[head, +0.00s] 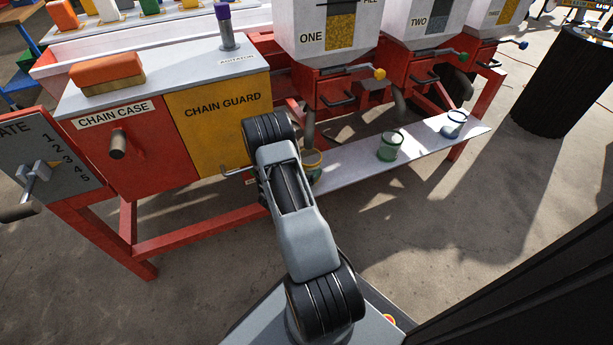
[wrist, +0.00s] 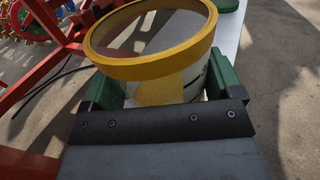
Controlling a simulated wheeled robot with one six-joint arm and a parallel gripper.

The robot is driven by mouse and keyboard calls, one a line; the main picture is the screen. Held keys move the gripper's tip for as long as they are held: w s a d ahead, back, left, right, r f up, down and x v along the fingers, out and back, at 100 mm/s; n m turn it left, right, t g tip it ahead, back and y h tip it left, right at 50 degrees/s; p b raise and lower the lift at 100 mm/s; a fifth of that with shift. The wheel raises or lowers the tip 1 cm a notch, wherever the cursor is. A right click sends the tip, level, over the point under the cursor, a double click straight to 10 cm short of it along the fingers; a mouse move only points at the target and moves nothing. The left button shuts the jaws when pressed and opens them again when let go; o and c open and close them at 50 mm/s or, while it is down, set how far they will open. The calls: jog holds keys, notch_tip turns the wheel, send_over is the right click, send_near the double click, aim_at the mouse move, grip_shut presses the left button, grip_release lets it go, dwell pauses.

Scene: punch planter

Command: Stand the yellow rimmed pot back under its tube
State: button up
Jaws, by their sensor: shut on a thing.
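The yellow rimmed pot (wrist: 150,70) has a white body with a yellow patch and is between the green fingers of my gripper (wrist: 163,88), which is shut on it. A grey tube (head: 308,128) hangs under hopper ONE, close above and behind the pot. I cannot tell whether the pot touches the board or stands exactly under the tube.
A green rimmed pot (head: 391,147) stands mid-board and a blue rimmed pot (head: 454,122) near its right end. The red frame (head: 200,236), the yellow chain guard (head: 218,115) and a yellow-knobbed lever (head: 379,73) are close to my arm. The floor in front is clear.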

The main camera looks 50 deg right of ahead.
notch_tip(320, 180, down, 3)
jog(key=shift+a+f+b, duration=0.1)
jog(key=shift+f+b, duration=0.05)
jog(key=shift+b, duration=0.5)
jog(key=shift+f, duration=0.15)
jog(key=o, duration=0.9)
